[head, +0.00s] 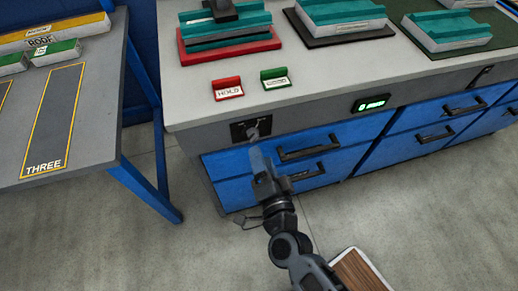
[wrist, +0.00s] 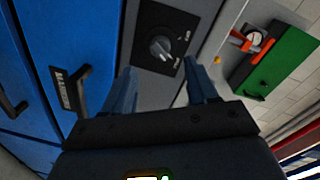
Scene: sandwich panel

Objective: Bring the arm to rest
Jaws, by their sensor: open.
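My gripper (head: 262,160) is in front of the blue cabinet under the grey workbench, just below a black switch plate. In the wrist view my gripper (wrist: 168,82) has its two blue fingers spread apart with nothing between them. The rotary knob (wrist: 160,46) on its black plate shows beyond the fingertips. The knob also shows in the head view (head: 252,132), just above the gripper. The fingers appear apart from the knob, though the exact gap is hard to tell. My arm reaches up from the bottom of the head view.
The grey bench (head: 330,95) carries a red HOLD sign (head: 227,88), a green sign (head: 275,78) and panel stacks on mats. Drawer handles (head: 310,148) stick out beside my gripper. A table marked THREE (head: 45,125) stands left. Open floor (head: 215,240) lies left of my arm.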

